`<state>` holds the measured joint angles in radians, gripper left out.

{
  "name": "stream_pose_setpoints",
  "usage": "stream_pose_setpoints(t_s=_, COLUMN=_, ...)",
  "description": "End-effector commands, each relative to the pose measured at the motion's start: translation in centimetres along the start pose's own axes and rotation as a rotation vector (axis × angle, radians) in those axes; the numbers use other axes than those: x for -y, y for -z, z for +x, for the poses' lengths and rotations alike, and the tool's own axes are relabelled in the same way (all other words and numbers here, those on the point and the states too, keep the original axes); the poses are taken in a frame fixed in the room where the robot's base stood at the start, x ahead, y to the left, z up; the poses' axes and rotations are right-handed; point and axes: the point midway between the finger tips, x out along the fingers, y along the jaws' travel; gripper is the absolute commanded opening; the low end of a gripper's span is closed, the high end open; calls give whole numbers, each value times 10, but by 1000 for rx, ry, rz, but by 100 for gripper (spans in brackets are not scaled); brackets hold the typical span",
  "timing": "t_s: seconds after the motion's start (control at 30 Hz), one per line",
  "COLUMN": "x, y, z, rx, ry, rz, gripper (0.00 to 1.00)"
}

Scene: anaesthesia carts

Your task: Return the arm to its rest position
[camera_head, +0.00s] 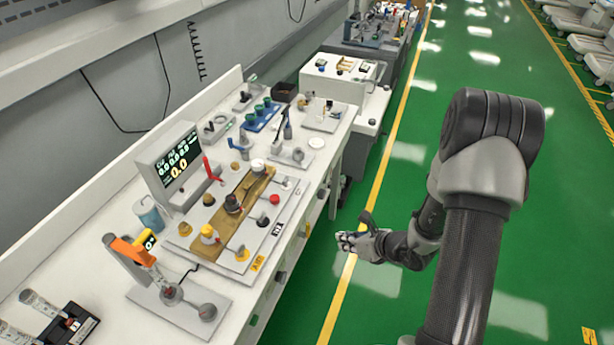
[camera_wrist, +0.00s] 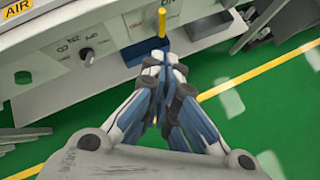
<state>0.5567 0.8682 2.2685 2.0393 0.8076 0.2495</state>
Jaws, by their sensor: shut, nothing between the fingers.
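My arm (camera_head: 466,210) rises over the green floor at the right in the head view. It bends down so that my gripper (camera_head: 345,240) hangs beside the workbench's front edge, above the yellow floor line. In the wrist view my gripper (camera_wrist: 164,60) is shut with its fingertips together and nothing between them. The fingers point toward the bench front. A yellow stick (camera_wrist: 162,22) with a blue base shows just beyond the fingertips; I cannot tell whether they touch it.
The white workbench (camera_head: 95,290) fills the left, holding a monitor (camera_head: 170,165), an orange-handled device (camera_head: 133,251) and a panel of knobs. A white cart (camera_head: 345,85) stands behind it. The green floor (camera_head: 400,130) at the right is mostly open.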

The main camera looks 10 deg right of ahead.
Motion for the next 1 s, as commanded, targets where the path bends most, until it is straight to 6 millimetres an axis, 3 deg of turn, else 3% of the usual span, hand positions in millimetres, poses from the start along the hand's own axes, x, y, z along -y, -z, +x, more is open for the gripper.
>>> stream_pose_setpoints(t_s=0.17, x=-2, y=-3, z=-1, rx=3, ry=-4, rz=-12, gripper=0)
stream_pose_setpoints(t_s=0.27, x=-14, y=-22, z=-8, rx=18, ry=-36, rz=-98, gripper=0)
stream_pose_setpoints(t_s=0.37, x=-43, y=-58, z=-24, rx=44, ry=-106, rz=-286, gripper=0)
stream_pose_setpoints(t_s=0.5, x=-106, y=-105, z=-63, rx=75, ry=-238, rz=-665, gripper=0)
stream_pose_setpoints(t_s=0.6, x=-150, y=-122, z=-94, rx=81, ry=-326, rz=-947, gripper=0)
stream_pose_setpoints(t_s=0.8, x=-217, y=-122, z=-162, rx=45, ry=-467, rz=-1507, gripper=0)
stream_pose_setpoints(t_s=1.0, x=-244, y=-100, z=-227, rx=-70, ry=-549, rz=-2057, gripper=0)
